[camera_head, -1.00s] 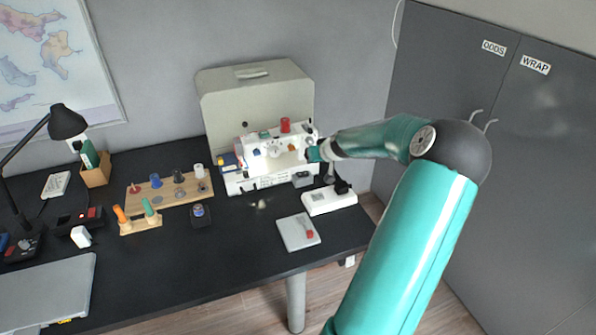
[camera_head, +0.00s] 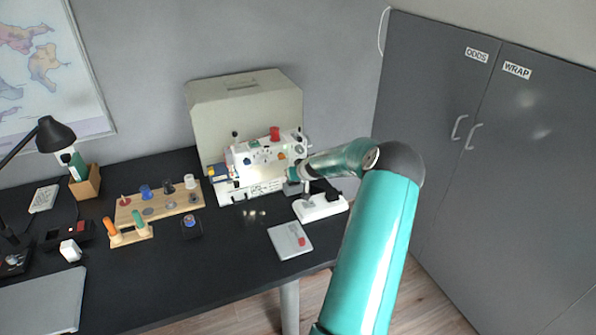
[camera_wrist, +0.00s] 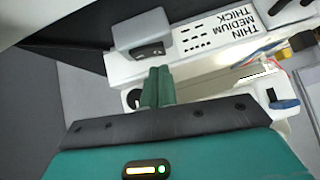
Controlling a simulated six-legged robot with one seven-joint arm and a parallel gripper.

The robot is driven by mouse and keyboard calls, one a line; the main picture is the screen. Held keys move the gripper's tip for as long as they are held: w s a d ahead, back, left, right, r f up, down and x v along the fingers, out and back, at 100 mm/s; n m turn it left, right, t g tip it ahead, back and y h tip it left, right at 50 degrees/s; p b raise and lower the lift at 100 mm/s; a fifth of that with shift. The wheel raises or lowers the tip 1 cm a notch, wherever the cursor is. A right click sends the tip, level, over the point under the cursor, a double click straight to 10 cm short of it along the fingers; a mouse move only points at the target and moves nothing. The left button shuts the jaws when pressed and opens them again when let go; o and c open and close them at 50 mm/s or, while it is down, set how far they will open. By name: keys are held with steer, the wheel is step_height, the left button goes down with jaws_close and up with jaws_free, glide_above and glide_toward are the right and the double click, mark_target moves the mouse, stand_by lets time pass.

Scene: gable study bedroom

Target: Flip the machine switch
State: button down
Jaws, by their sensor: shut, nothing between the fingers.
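The white sewing machine (camera_head: 256,188) stands at the back of the black desk in front of its beige cover. In the wrist view its base (camera_wrist: 190,58) appears upside down, with the label THIN, MEDIUM, THICK. A small grey box (camera_wrist: 140,36) with a dark inset face (camera_wrist: 150,50) sits at the base's end; I cannot tell whether this inset is the switch. My gripper (camera_wrist: 158,70) is shut and empty, its green fingertips just short of the grey box; contact is unclear. In the head view my gripper (camera_head: 291,174) is at the machine's right end, partly hidden.
A white stand (camera_head: 321,208) is close beside my forearm. A grey-white pad (camera_head: 290,240) lies in front. A wooden spool rack (camera_head: 160,206) and a dark lamp (camera_head: 54,134) are to the left. Grey cabinets (camera_head: 440,90) stand at the right. The desk's front middle is clear.

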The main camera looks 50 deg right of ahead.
steer(key=shift+a+f, duration=0.1)
steer(key=shift+f, duration=0.75)
steer(key=shift+w, duration=0.1)
steer(key=shift+a+f, duration=0.1)
steer(key=shift+f, duration=0.2)
steer(key=shift+s+d+r, duration=0.1)
steer(key=shift+s+d, duration=0.25)
steer(key=shift+d, duration=0.35)
steer(key=shift+r, duration=0.2)
